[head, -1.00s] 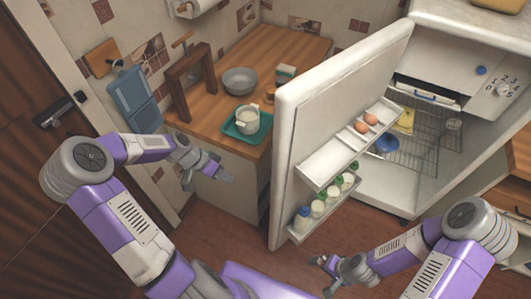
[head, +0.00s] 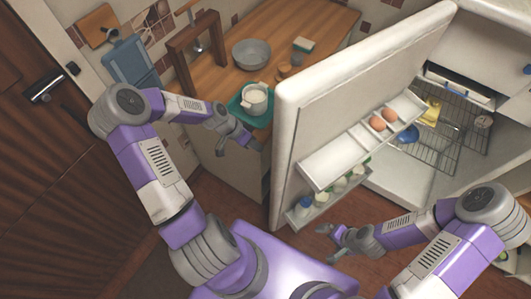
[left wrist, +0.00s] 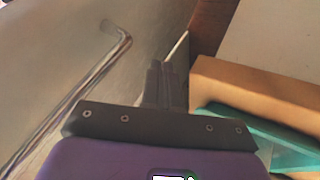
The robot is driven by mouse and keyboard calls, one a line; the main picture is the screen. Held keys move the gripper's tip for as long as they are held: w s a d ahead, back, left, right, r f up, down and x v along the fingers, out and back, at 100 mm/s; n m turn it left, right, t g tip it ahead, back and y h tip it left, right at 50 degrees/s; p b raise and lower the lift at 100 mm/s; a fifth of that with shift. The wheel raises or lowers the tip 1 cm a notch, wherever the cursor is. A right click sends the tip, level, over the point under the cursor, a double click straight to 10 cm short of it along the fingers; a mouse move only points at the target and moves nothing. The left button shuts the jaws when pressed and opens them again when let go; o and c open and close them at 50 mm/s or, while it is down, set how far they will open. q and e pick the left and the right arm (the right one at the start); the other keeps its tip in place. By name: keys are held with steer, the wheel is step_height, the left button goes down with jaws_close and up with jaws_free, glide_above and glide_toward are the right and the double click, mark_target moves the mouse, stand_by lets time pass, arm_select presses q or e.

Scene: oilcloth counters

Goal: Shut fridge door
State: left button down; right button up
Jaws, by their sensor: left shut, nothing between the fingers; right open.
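The white fridge door (head: 330,112) stands wide open in the head view, its inner side with shelves facing me. The fridge body (head: 385,190) is open at the right. My left gripper (head: 257,146) is shut and empty, just left of the door's free edge, on the side of its outer face. In the left wrist view the shut fingers (left wrist: 165,82) point along the door's outer face (left wrist: 60,45), with the metal door handle (left wrist: 98,68) to their left. I cannot tell whether they touch the door. My right gripper (head: 326,240) is open and empty, low in front of the door shelves.
Eggs (head: 383,119) sit on the upper door shelf and several bottles (head: 322,197) on the lower one. Left of the door is a wooden counter (head: 300,22) with a teal tray (head: 262,120), a white pot (head: 256,98) and a grey bowl (head: 251,54). The counter edge is close to my left gripper.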

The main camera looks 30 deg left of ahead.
arm_select(q)
steer(key=shift+s+d+f, duration=0.1)
steer(key=shift+s+d, duration=0.05)
steer(key=shift+d, duration=0.55)
steer(key=shift+s+d+f, duration=0.1)
steer(key=shift+s+d, duration=0.1)
steer(key=shift+d, duration=0.5)
steer(key=shift+s+d+f, duration=0.1)
steer(key=shift+s+d, duration=0.05)
steer(key=shift+d, duration=0.55)
